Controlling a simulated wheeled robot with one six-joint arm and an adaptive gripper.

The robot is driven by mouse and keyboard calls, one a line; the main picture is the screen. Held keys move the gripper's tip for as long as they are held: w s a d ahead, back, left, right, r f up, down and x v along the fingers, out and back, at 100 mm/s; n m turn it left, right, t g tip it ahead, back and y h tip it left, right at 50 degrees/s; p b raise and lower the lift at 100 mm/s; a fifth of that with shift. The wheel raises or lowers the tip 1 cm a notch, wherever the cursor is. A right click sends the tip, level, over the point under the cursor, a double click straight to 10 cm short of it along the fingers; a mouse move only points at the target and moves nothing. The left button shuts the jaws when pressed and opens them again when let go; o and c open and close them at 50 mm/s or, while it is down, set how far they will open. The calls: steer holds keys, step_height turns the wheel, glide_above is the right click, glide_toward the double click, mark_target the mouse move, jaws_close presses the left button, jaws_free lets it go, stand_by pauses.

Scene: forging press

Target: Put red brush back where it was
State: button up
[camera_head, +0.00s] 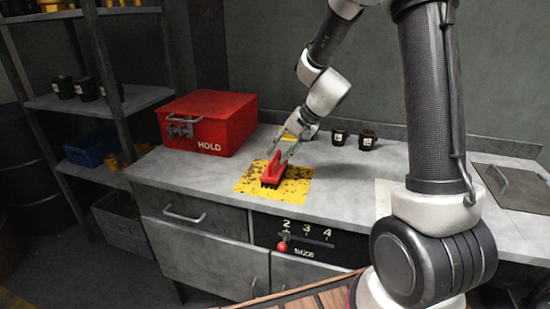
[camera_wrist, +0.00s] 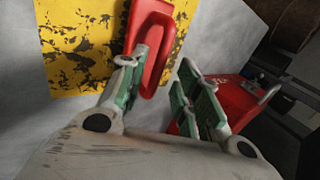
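The red brush (camera_head: 274,168), with dark bristles, rests on a worn yellow patch (camera_head: 299,187) on the grey workbench. In the wrist view the red brush (camera_wrist: 151,30) lies partly behind one finger, and the yellow patch (camera_wrist: 68,60) shows beside it. My gripper (camera_head: 281,150) is just behind and above the brush, tilted down toward it. In the wrist view my gripper (camera_wrist: 164,62) is open, its green-padded fingers apart. The brush's red part shows beyond the left finger and the gap. I cannot tell whether a finger touches it.
A red box (camera_head: 210,122) marked HOLD stands left on the workbench (camera_head: 345,172). Two small dark cups (camera_head: 354,138) stand at the back, right of my gripper. A dark plate with a handle (camera_head: 515,187) lies at the far right. Shelves (camera_head: 100,101) stand at left.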

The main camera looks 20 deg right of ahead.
steer(key=v, duration=0.8)
steer(key=s+d+r+n+h, duration=0.2)
steer(key=s+d+r, duration=0.1)
steer(key=s, duration=0.5)
steer(key=s+d+r+n+h, duration=0.2)
steer(key=s+d+r, duration=0.1)
steer(key=s, duration=0.6)
steer(key=s+d+r+n+h, duration=0.1)
steer(key=s+d+r+n, duration=0.1)
steer(key=s, duration=0.7)
steer(key=shift+s+d+r+n+h, duration=0.25)
steer(key=shift+d+r+h, duration=0.2)
steer(key=shift+d, duration=0.25)
